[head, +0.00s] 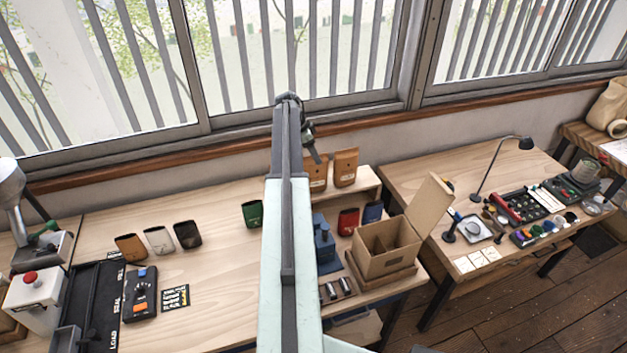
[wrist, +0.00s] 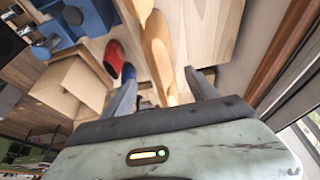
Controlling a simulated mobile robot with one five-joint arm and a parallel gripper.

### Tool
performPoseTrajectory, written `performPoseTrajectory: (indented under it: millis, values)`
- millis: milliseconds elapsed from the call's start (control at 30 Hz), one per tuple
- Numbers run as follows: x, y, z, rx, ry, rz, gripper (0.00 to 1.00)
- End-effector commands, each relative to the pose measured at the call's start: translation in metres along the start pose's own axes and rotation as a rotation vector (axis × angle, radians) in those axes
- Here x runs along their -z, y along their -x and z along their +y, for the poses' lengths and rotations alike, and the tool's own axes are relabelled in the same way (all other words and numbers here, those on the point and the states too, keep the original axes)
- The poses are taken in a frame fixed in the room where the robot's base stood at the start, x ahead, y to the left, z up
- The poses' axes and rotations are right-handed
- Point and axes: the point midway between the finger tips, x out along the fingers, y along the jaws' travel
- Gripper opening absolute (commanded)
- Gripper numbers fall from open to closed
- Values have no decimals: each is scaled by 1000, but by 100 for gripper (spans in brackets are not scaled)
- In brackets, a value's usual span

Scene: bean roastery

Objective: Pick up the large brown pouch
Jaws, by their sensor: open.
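Two large brown pouches stand side by side on a raised wooden shelf at the back of the bench, the left pouch (head: 318,176) partly hidden by my arm and the right pouch (head: 345,166) clear. My gripper (head: 312,145) is above and behind them in the head view, largely hidden by my arm. In the wrist view, my gripper (wrist: 160,86) is open, with one pouch (wrist: 158,52) seen edge-on between and beyond its fingers. The other pouch (wrist: 142,8) is at the top edge. I cannot tell whether the fingers touch the pouch.
A red pouch (head: 348,221), a blue pouch (head: 372,212) and an open cardboard box (head: 388,252) are in front of the shelf. A green pouch (head: 252,213) and several small pouches stand further left. The window wall (head: 230,155) is close behind.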

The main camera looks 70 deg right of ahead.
Motion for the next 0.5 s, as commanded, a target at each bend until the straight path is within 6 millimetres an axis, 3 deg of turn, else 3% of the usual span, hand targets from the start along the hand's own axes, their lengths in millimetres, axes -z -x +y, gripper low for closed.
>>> performPoseTrajectory:
  millis: [167,400,500]
  values:
    - [-1,-8,-1,0,0,0,68]
    - [-6,-49,-4,0,0,0,68]
    - [-4,-57,-4,0,-1,0,68]
